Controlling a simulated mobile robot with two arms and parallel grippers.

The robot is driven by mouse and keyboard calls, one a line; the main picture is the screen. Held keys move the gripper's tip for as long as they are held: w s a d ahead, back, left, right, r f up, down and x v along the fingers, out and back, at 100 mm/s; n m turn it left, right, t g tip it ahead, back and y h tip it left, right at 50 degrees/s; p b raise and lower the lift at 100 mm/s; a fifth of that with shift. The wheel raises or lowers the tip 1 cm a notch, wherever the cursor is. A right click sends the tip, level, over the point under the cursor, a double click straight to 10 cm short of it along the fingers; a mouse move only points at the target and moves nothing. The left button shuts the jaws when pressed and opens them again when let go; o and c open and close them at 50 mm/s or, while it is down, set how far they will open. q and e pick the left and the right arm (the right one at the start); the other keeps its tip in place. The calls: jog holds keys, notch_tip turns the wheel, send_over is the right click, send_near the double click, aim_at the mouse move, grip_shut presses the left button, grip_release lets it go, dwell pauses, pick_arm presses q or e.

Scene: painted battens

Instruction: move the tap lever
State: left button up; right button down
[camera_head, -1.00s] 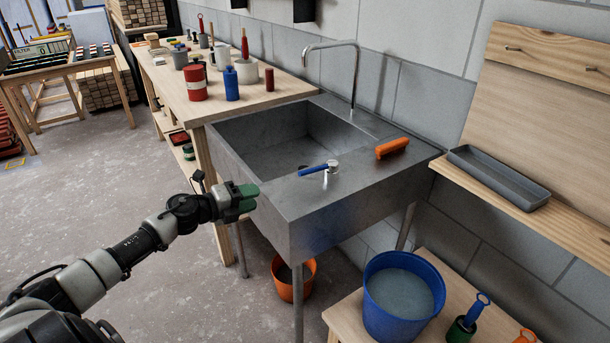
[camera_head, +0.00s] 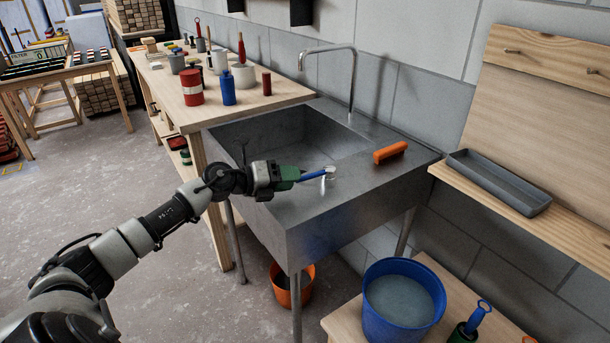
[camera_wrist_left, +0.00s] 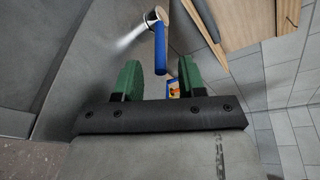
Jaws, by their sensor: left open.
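The tap lever (camera_head: 313,174) is a blue handle on a short chrome base (camera_head: 330,173), set on the near deck of the grey metal sink (camera_head: 330,215). In the head view it points left, towards my left gripper (camera_head: 293,174). The gripper has green fingers and hovers over the sink's front part at the lever's free end. In the left wrist view the gripper (camera_wrist_left: 160,72) is open. The blue lever (camera_wrist_left: 160,48) reaches down towards the gap between the fingertips, with space on both sides. The fingers partly hide its end in the head view. My right gripper is not in view.
A tall chrome spout (camera_head: 352,75) rises behind the basin. An orange brush-like block (camera_head: 390,152) lies on the deck right of the lever. A blue bucket (camera_head: 378,320) stands on a low bench in front. A grey tray (camera_head: 500,182) sits on the right shelf.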

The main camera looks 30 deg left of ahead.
aim_at(305, 178)
pick_arm(q)
jog(key=shift+x, duration=2.25)
grip_shut()
